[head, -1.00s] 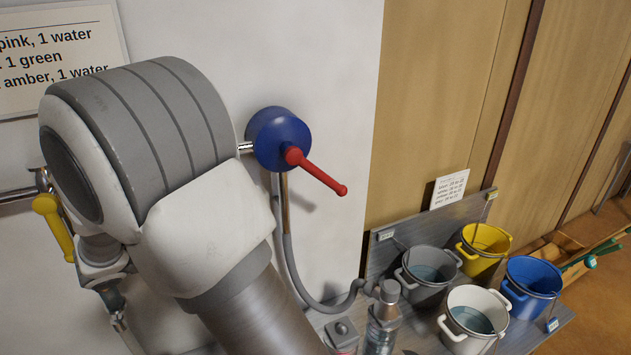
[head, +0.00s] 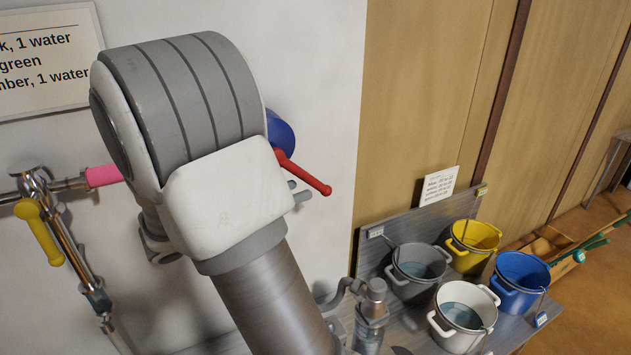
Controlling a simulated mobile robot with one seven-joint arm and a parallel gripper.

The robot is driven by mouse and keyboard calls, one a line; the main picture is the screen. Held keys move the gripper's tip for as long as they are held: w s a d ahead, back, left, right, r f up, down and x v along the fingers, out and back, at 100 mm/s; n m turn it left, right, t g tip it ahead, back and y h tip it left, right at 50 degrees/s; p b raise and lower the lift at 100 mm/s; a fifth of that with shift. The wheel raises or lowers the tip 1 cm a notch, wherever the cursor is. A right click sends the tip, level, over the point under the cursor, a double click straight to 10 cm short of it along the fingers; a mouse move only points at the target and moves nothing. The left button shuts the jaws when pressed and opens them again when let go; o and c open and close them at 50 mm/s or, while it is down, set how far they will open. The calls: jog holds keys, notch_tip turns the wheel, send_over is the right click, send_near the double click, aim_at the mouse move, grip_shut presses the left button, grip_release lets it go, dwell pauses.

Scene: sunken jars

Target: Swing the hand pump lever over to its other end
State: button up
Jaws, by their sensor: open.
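The red lever (head: 306,175) is on a round blue body (head: 281,132) on the white wall. I take this to be the hand pump. The lever slopes down to the right, and its knobbed tip is in clear view. My arm hides most of the blue body. Two short grey prongs, which look like the fingertips of my gripper (head: 299,190), stick out from behind my arm's white link just below the lever. They are apart, with nothing visible between them. The rest of my gripper is hidden. I cannot tell whether the prongs touch the lever.
A yellow-handled valve (head: 40,232) and a pipe with a pink sleeve (head: 103,175) are on the wall at left. A glass jar (head: 368,330) stands below. Grey, yellow, white and blue buckets (head: 522,283) stand on a bench at right. The wall right of the lever is clear.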

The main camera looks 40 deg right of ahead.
aim_at(316, 184)
jog(key=d, duration=0.6)
jog(key=shift+s, duration=0.25)
grip_shut()
dwell(1.1)
